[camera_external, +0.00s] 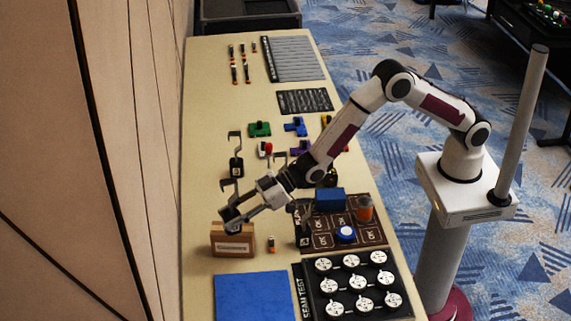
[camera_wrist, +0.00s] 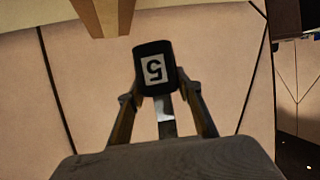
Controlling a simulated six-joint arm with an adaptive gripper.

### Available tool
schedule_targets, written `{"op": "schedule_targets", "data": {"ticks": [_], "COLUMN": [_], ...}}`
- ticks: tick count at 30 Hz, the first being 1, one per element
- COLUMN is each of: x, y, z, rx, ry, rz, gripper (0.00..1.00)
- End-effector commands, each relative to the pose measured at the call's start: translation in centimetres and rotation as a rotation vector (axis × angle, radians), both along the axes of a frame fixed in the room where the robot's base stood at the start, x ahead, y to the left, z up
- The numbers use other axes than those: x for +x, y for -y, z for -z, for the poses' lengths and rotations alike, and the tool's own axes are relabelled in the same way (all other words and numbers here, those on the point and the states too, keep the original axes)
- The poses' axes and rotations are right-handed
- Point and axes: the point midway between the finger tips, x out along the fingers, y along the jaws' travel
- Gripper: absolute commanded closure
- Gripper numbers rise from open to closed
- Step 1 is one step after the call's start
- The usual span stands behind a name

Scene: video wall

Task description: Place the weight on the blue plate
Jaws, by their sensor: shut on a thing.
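My gripper (camera_external: 240,212) is shut on a black weight marked 5 (camera_wrist: 153,55), which shows between the two fingers (camera_wrist: 160,92) in the wrist view. In the external view the held weight (camera_external: 231,217) is dark at the gripper's tip, just above or beside the cardboard box; I cannot tell whether they touch. The blue plate (camera_external: 255,297) lies flat and empty at the front of the table, below the box in the picture. Another black hooked weight (camera_external: 236,166) stands farther back on the table.
The cardboard box (camera_external: 232,241) stands between my gripper and the blue plate in the picture. A small battery-like item (camera_external: 271,244) stands beside it. A brown board (camera_external: 325,238) and a black tray of white discs (camera_external: 327,308) lie to the right. The wooden wall (camera_external: 110,150) borders the left.

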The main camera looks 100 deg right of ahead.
Motion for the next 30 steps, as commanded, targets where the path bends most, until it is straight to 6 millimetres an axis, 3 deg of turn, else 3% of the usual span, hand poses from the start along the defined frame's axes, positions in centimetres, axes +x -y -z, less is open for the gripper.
{"op": "schedule_targets", "data": {"ticks": [1, 6, 15, 21, 30], "x": [-0.1, -1.2, -2.9, -3.5, -3.5], "y": [-1.8, -6.5, -12.6, -14.2, -14.3], "z": [-0.1, 0.8, 1.9, 2.2, 2.2], "rx": [0.002, 0.001, 0.0, -0.001, 0.0], "ry": [0.008, 0.008, 0.008, 0.008, 0.008], "rz": [-0.018, -0.064, -0.125, -0.141, -0.142], "gripper": [1.0, 1.0, 1.0, 1.0, 1.0]}}
